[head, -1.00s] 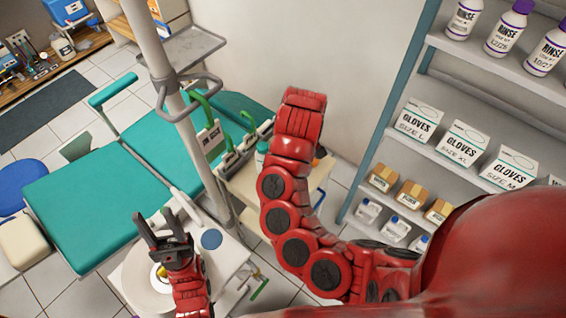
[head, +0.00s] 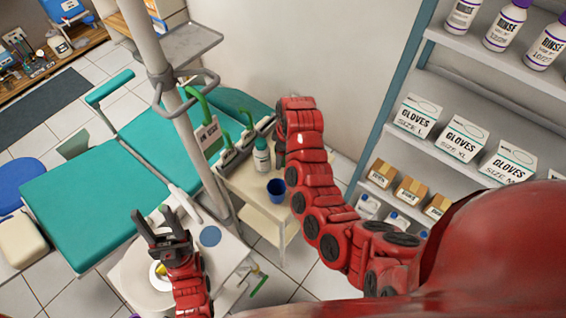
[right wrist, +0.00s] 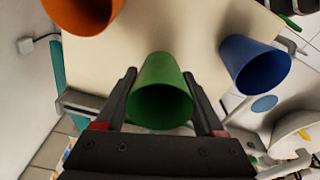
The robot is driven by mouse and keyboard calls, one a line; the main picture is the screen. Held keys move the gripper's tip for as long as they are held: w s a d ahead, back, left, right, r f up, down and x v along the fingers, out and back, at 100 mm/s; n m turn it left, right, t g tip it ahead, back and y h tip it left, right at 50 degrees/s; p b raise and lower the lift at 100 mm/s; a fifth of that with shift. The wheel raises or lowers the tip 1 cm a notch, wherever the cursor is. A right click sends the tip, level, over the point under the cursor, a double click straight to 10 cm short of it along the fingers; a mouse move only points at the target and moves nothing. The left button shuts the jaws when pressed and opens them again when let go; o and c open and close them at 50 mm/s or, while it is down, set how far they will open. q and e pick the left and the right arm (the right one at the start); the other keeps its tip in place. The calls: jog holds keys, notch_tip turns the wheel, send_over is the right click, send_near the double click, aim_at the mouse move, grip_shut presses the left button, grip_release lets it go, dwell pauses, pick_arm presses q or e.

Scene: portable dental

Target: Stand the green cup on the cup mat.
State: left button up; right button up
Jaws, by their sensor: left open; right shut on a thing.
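The green cup (right wrist: 160,95) is between the fingers of my right gripper (right wrist: 160,75) in the right wrist view, its open mouth toward the camera. The gripper is shut on it. My right arm hides this cup and the right gripper in the head view. The cup mat, a flat blue disc (head: 210,236), lies on the white unit at lower centre in the head view. It also shows in the right wrist view (right wrist: 264,103), beyond the blue cup. My left gripper (head: 154,218) is open and empty, left of the mat.
A blue cup (head: 276,190) stands on the cream cart (head: 255,212) beside a white bottle (head: 262,155). An orange cup (right wrist: 82,12) is at upper left in the right wrist view. A round basin (head: 160,274) is near the mat. A grey pole (head: 165,85) rises behind it.

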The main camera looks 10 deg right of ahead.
jog(key=shift+f+p, duration=0.45)
jog(key=shift+f, duration=1.4)
jog(key=shift+f, duration=0.1)
jog(key=o, duration=0.9)
jog(key=shift+f, duration=0.1)
jog(key=shift+c, duration=0.2)
jog(key=o, duration=0.4)
jog(key=shift+o, duration=0.2)
